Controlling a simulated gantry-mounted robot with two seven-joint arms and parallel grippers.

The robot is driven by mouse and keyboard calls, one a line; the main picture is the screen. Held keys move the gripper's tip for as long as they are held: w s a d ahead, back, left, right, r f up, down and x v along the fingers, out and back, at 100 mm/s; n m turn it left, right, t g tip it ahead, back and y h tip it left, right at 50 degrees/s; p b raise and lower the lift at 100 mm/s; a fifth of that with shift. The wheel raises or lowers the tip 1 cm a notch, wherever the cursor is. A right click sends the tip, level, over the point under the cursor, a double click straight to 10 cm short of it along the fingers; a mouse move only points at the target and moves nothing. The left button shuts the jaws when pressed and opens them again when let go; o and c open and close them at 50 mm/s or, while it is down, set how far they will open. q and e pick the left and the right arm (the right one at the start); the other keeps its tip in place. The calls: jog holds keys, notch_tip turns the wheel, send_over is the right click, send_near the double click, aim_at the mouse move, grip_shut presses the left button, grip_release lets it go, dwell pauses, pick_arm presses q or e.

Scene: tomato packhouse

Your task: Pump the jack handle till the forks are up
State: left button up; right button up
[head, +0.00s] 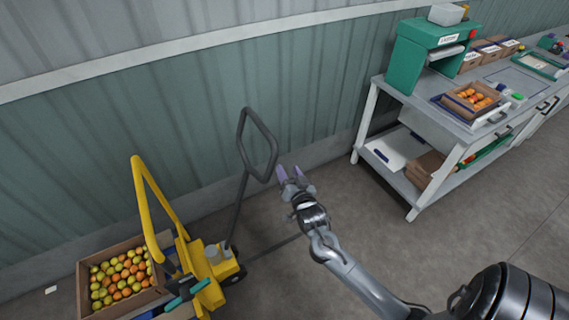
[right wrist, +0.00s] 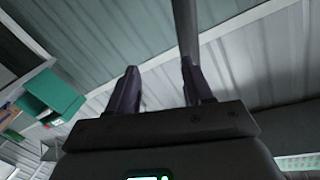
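The jack handle (head: 242,147) is a dark grey loop on a long shaft. It rises at a slant from the yellow jack (head: 208,262) at lower left. My right gripper (head: 289,172) is open, its purple fingers just right of the loop's lower end. In the right wrist view, the open fingers (right wrist: 158,78) are empty between them, and a dark bar of the handle (right wrist: 186,30) runs up by the right finger. I cannot tell whether they touch. The forks are hidden below a crate of tomatoes (head: 82,290). My left gripper is not in view.
A corrugated wall (head: 200,110) stands close behind the handle. A yellow tubular frame (head: 140,200) rises beside the jack. A grey workbench (head: 430,118) with a green machine (head: 412,55) and boxes stands at right. The floor between jack and bench is clear apart from my arm.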

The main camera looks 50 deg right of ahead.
jog(key=v, duration=0.4)
jog(key=shift+s+a, duration=0.1)
jog(key=shift+a, duration=0.1)
